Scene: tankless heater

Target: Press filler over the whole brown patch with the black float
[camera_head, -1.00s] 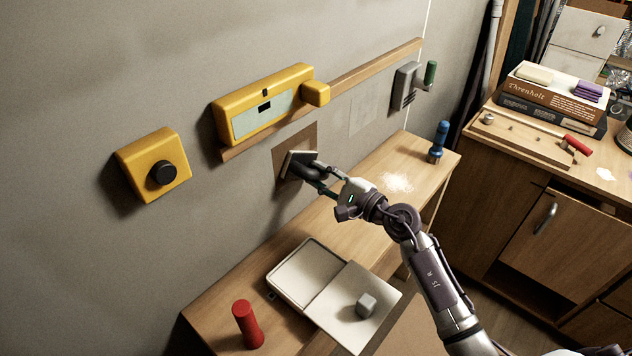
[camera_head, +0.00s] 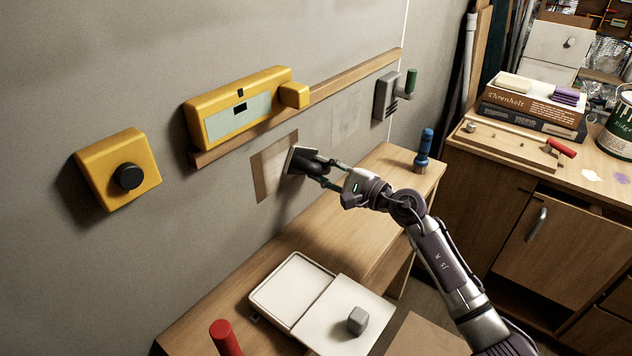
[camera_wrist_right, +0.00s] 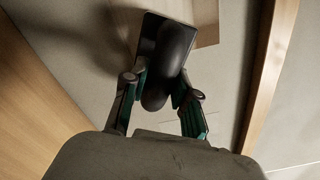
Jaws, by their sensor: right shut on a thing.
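The brown patch (camera_head: 265,171) is a square on the grey wall below the wooden rail. Its left part shows tan; the float and my gripper hide some of its right part. The black float (camera_head: 301,161) is at the patch's right side, its plate near the wall. I cannot tell whether it touches. My right gripper (camera_head: 327,174) is shut on the float's black handle. In the right wrist view the float (camera_wrist_right: 170,60) sits between the fingers of my right gripper (camera_wrist_right: 158,88), with a pale part of the patch (camera_wrist_right: 205,20) behind it. My left gripper is not in view.
Yellow boxes (camera_head: 235,112) are on the wall above and left of the patch. A pale square (camera_head: 350,120) and a grey box with a green handle (camera_head: 388,95) are to the right.

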